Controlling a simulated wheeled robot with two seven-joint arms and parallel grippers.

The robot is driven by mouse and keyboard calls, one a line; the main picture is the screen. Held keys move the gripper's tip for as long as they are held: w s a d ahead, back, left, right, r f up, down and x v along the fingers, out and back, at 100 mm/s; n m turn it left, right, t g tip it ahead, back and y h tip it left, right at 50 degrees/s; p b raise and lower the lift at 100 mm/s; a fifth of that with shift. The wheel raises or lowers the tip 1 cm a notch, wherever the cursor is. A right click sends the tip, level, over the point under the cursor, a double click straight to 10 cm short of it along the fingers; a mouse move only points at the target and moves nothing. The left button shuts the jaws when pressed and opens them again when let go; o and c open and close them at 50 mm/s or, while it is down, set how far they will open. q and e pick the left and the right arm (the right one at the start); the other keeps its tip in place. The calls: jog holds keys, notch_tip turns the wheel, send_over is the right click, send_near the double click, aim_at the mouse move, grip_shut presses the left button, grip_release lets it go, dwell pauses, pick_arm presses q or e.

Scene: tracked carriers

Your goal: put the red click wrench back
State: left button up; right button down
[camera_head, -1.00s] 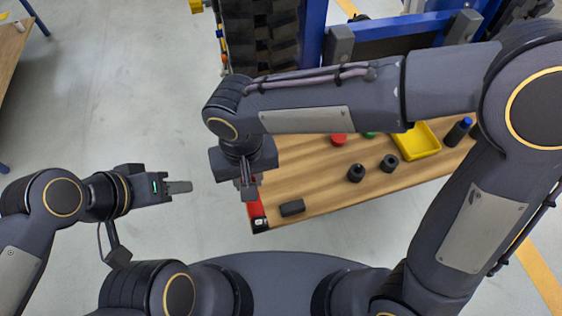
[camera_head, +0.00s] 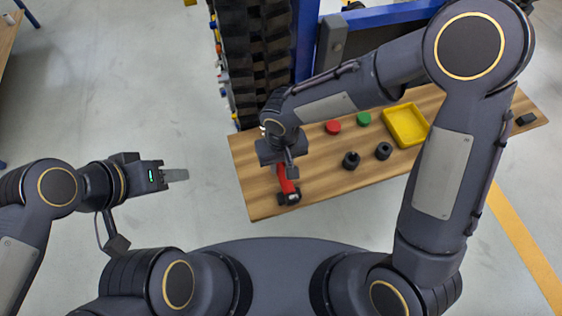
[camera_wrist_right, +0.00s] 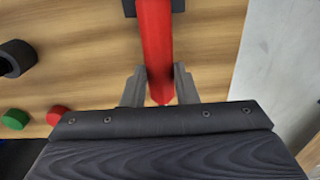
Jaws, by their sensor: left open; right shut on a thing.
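The red click wrench (camera_head: 286,181) is over the front left part of the wooden bench (camera_head: 245,172). My right gripper (camera_head: 291,171) is shut on it; in the right wrist view the red shaft (camera_wrist_right: 155,45) runs between the two fingers. The wrench's far part lies over a small black block (camera_wrist_right: 130,7) on the bench, which shows on both sides of the shaft. I cannot tell whether the wrench touches the block or hovers just above it. My left gripper (camera_head: 176,175) is open and empty, left of the bench over the floor.
On the bench stand a red round piece (camera_head: 333,127), a green one (camera_head: 364,119), two black cylindrical parts (camera_head: 351,160) (camera_head: 383,151) and a yellow tray (camera_head: 429,126). A dark track (camera_head: 265,55) and blue frame (camera_head: 306,40) stand behind. The bench's front left corner is clear.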

jog(key=c, duration=1.1)
grip_release()
jog(key=shift+f, duration=0.2)
jog(key=shift+c, duration=0.2)
jog(key=shift+r, duration=0.1)
notch_tip(320, 180, up, 12)
jog(key=s+d+r+m+t+y, duration=0.1)
jog(key=s+d+r, duration=0.1)
jog(key=d, duration=0.4)
jog(key=s+d+r+m+t+y, duration=0.1)
jog(key=d+r, duration=0.2)
jog(key=d, duration=0.4)
jog(key=s+d+m+t+y, duration=0.1)
jog(key=s+d+m+t, duration=0.2)
jog(key=s+d, duration=0.4)
jog(key=shift+s+d+t+y, duration=0.3)
jog(key=shift+s, duration=0.6)
